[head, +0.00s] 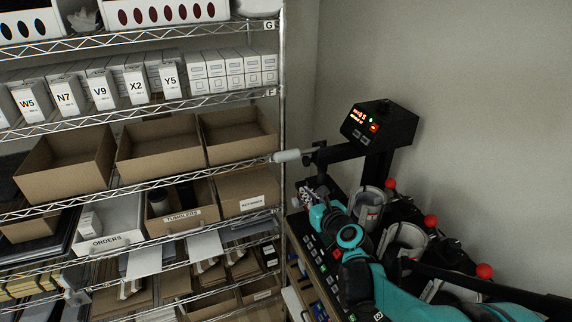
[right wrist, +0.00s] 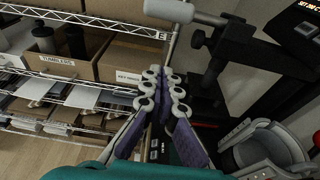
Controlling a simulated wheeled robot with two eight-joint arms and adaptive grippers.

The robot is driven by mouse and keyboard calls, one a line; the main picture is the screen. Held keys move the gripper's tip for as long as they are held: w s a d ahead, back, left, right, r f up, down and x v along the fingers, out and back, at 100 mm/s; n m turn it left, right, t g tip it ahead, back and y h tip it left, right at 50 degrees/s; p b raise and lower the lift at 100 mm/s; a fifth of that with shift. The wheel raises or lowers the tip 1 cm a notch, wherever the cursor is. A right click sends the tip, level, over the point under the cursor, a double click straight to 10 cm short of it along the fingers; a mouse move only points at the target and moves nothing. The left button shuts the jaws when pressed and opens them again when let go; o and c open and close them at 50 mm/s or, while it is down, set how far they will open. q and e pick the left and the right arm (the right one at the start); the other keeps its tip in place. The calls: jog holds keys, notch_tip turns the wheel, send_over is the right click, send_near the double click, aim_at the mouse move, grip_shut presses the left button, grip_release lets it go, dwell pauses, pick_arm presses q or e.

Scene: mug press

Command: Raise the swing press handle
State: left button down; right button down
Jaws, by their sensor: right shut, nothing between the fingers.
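The swing press has a black control head (head: 380,124) with a lit red display and stands against the wall at right. Its handle, a pale grey cylindrical grip (head: 287,156), sticks out level to the left on a black arm, near the shelf post. The grip also shows at the top of the right wrist view (right wrist: 172,10). My right gripper (head: 308,191) is below the grip and apart from it. In the right wrist view its fingertips (right wrist: 164,78) are together and empty. My left gripper is not in view.
A wire shelf (head: 283,90) with boxes and open cardboard bins fills the left, its post close to the grip. Mug presses with red ball knobs (head: 430,221) stand at right, partly behind my arm. A panel of coloured buttons (head: 318,255) lies below my gripper.

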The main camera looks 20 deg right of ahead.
aim_at(300, 153)
jog(key=w+r+p, duration=0.1)
jog(key=w, duration=1)
jog(key=shift+w+d+p, duration=0.35)
jog(key=shift+r, duration=0.1)
jog(key=shift+r, duration=0.15)
